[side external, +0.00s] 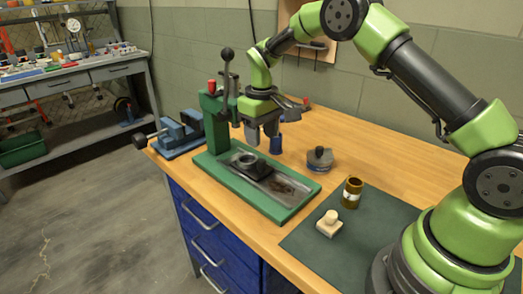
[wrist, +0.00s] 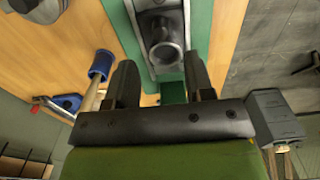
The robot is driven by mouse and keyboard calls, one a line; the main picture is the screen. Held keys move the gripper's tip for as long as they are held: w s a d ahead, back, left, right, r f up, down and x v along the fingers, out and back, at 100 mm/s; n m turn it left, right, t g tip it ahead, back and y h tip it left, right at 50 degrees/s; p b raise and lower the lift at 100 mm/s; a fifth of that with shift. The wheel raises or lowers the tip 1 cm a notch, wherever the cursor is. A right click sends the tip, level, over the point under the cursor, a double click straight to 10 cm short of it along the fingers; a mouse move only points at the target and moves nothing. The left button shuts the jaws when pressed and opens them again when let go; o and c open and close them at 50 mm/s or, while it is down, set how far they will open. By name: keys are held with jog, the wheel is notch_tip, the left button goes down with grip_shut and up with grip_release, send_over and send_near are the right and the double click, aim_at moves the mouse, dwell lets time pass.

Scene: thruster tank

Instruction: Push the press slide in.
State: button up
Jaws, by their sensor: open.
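The green press (side external: 213,120) stands on the bench with its lever and black knob upright. Its green base plate (side external: 299,199) carries a metal track (side external: 290,188). The dark press slide (side external: 252,170) with a round metal cup sits on the track toward the press column. My gripper (side external: 263,145) is open and points down above the slide area. In the wrist view my two fingers (wrist: 160,65) are apart, and the slide's cup (wrist: 166,52) shows between and beyond their tips. I see no contact with the slide.
A round grey part with a black knob (side external: 320,158) is right of the track. A brown jar (side external: 352,192) and a pale knobbed block (side external: 329,224) are on the dark mat (side external: 310,250). A blue vise (side external: 180,134) is at left.

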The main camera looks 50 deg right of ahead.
jog(key=shift+r, duration=1.1)
notch_tip(320, 180, up, 5)
send_over(262, 160)
jog(key=s+t, duration=0.7)
jog(key=t, duration=0.2)
jog(key=w+f, duration=0.2)
jog(key=f, duration=0.3)
jog(key=w+f, duration=0.2)
jog(key=f, duration=0.3)
jog(key=w+f, duration=0.3)
jog(key=f, duration=0.2)
jog(key=shift+c, duration=0.4)
